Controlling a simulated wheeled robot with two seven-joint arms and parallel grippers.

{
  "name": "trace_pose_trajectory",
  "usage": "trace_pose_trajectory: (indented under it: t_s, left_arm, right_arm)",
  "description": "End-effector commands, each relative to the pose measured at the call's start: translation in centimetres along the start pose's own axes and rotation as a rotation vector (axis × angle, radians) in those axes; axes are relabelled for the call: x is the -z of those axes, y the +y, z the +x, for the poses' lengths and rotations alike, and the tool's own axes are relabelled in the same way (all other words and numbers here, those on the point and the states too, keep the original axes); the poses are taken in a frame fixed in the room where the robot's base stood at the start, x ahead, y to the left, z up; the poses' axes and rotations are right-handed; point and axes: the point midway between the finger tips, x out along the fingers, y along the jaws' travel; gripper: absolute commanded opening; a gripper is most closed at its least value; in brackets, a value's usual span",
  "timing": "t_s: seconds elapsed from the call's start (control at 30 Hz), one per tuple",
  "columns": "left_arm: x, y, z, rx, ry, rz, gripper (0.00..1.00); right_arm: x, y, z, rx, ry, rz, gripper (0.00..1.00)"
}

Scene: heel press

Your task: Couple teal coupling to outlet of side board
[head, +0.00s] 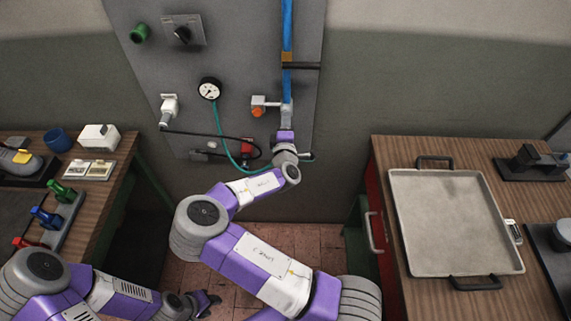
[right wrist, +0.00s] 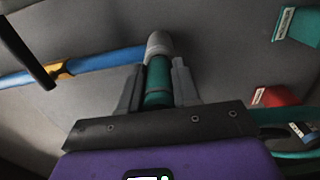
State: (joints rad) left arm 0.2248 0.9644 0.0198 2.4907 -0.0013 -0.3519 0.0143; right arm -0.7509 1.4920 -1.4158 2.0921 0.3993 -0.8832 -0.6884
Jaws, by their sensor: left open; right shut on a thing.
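The side board (head: 235,50) is a grey upright panel on the wall. A blue pipe (head: 287,25) runs down it to a grey fitting (head: 287,113). My right gripper (right wrist: 158,85) is shut on the teal coupling (right wrist: 158,82), whose upper end meets a pale grey fitting (right wrist: 159,44). I cannot tell whether that fitting is the outlet, or whether the coupling is seated on it. In the head view the right gripper is up against the board at the pipe's lower end and hides the coupling. My left gripper (head: 207,301) is open and empty, low over the floor.
A gauge (head: 209,89), a teal hose (head: 217,135), a black cable (head: 205,137) and an orange knob (head: 257,112) are near the right arm. A tray (head: 450,220) lies on the right bench. The left bench holds coloured clamps (head: 62,192).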

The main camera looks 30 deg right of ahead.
Motion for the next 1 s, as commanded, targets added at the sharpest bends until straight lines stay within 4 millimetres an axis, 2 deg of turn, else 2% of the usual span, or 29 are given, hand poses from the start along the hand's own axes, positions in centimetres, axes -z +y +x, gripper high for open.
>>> trace_pose_trajectory:
  t_s: [0.23, 0.27, 0.43, 0.77, 0.87, 1.0]
  left_arm:
    - [0.0, 0.0, 0.1, 0.0, 0.0, 0.0, 0.43]
    - [0.0, 0.0, 0.1, 0.0, 0.0, 0.0, 0.43]
    - [0.0, 0.0, 0.1, 0.0, 0.0, 0.0, 0.43]
    - [0.0, 0.0, 0.1, 0.0, 0.0, 0.0, 0.43]
    - [0.0, 0.0, 0.1, 0.0, 0.0, 0.0, 0.43]
    - [0.0, 0.0, 0.1, 0.0, 0.0, 0.0, 0.43]
  right_arm:
    - [0.0, 0.1, 0.6, -0.002, 0.001, 0.0, 0.0]
    - [0.0, 0.1, 0.5, -0.002, 0.001, 0.0, 0.36]
    - [0.0, 0.1, 0.5, -0.001, 0.001, 0.0, 0.61]
    - [0.0, 0.0, 0.2, 0.001, 0.001, -0.001, 0.61]
    - [0.1, 0.0, -0.8, 0.001, 0.001, 0.0, 0.61]
    - [0.1, 0.0, -3.0, 0.001, 0.001, -0.001, 0.61]
